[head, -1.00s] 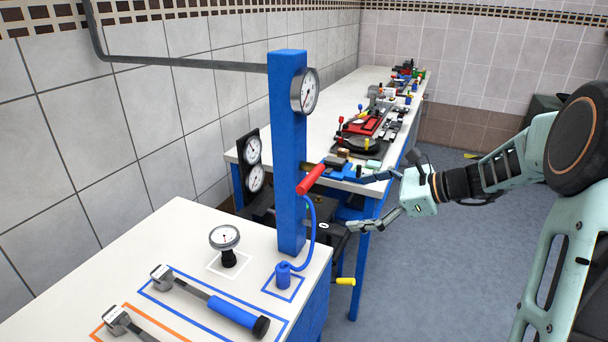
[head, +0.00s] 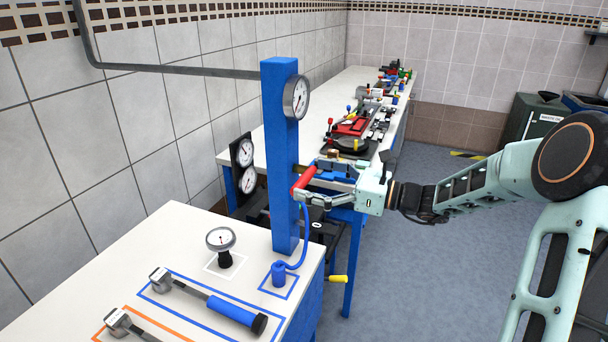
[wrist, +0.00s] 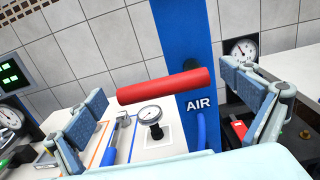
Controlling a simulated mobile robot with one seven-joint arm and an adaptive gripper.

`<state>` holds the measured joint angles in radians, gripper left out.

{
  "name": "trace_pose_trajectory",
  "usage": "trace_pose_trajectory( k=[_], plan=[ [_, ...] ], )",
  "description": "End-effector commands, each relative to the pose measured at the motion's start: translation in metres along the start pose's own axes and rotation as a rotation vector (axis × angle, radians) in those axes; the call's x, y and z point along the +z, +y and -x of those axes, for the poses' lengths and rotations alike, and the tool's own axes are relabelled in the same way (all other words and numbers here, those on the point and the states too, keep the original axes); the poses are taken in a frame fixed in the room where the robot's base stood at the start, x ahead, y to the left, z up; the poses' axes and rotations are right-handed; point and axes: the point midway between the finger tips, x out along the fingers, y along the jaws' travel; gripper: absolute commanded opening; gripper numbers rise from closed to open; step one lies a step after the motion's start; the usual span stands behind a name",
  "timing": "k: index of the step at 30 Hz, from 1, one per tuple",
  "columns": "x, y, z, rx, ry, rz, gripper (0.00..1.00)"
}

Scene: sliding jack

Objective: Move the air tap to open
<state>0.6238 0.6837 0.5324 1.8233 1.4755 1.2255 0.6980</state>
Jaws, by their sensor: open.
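The air tap's red handle (head: 304,178) sticks out from the blue post (head: 283,150). In the wrist view the red handle (wrist: 165,87) lies nearly level, tilted slightly up to the right, beside the white AIR label (wrist: 199,104) on the post (wrist: 183,40). My gripper (head: 312,182) is at the handle from the right. In the wrist view its two padded fingers (wrist: 165,115) are spread wide on either side of the handle, with visible gaps at both ends. Whether a finger touches the handle cannot be told from the head view.
A blue hose (head: 306,235) hangs below the tap to a blue fitting (head: 279,273) on the near white bench (head: 190,240). A round gauge (head: 294,97) is on the post. A small gauge (head: 220,239) and hammer-like tools stand or lie on the bench. A yellow handle (head: 336,278) juts out below.

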Motion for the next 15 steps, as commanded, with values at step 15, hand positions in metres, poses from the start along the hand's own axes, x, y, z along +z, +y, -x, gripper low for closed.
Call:
trace_pose_trajectory(
  k=[15],
  plan=[
    [-0.001,0.000,-0.017,-0.001,0.001,0.000,0.95]
  ],
)
